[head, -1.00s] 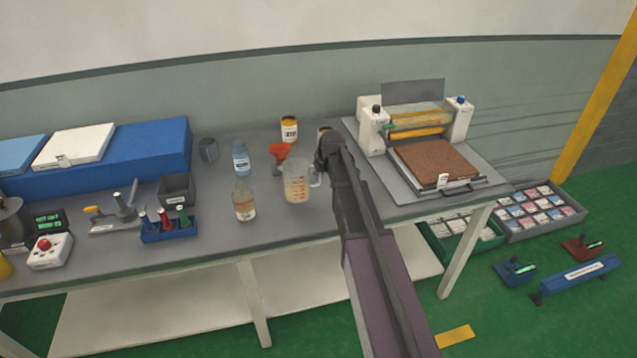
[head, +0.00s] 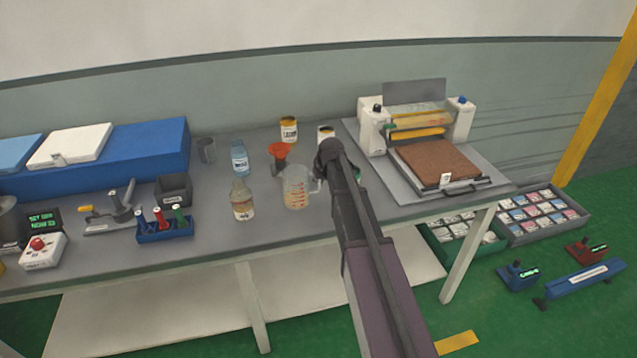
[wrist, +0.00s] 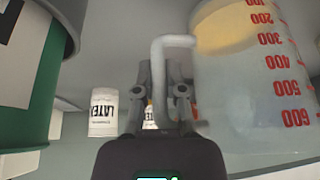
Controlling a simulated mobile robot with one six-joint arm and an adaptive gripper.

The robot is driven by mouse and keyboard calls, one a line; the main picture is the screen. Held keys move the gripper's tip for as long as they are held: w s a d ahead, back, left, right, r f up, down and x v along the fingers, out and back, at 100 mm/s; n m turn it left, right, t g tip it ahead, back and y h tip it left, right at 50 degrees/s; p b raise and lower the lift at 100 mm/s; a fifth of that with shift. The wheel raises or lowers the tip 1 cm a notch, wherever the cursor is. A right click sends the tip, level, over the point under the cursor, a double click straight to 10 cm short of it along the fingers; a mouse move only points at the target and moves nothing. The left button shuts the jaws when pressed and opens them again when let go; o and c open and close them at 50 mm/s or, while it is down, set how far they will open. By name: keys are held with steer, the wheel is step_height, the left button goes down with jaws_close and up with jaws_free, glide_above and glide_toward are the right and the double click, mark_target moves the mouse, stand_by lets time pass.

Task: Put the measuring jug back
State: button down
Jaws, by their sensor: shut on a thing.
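The measuring jug (head: 298,187) is clear with red-orange markings and some yellowish content at its bottom. In the head view it is upright at the middle of the grey bench. My gripper (head: 322,168) is at its right side, over the handle. In the wrist view, which is upside down, my gripper (wrist: 166,75) is shut on the pale handle (wrist: 160,60), and the jug (wrist: 255,85) fills the right side. I cannot tell whether the jug's base touches the bench.
A clear bottle (head: 243,203) stands just left of the jug. An orange funnel (head: 279,152), a blue-labelled bottle (head: 240,158) and a yellow-lidded jar (head: 289,130) stand behind. A white jar (head: 325,133) is behind my gripper. A machine with a brown slab (head: 437,162) is to the right. Bare bench (head: 215,235) lies in front.

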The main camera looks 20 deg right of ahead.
steer(key=c, duration=0.7)
jaws_free()
steer(key=shift+f, duration=0.1)
steer(key=shift+r, duration=0.2)
steer(key=p+v, duration=1.1)
steer(key=v, duration=0.1)
steer(key=shift+f, duration=0.1)
steer(key=s+a+g, duration=0.1)
steer(key=s+a, duration=0.1)
steer(key=s, duration=0.6)
steer(key=s+a+f+m+g, duration=0.1)
steer(key=s+a+g, duration=0.1)
steer(key=s, duration=0.7)
steer(key=s+a+m+g+h, duration=0.1)
steer(key=s+a, duration=0.2)
steer(key=s, duration=0.5)
steer(key=shift+s+a+f+g, duration=0.2)
steer(key=shift+a+f+g, duration=0.1)
steer(key=shift+a+f, duration=0.1)
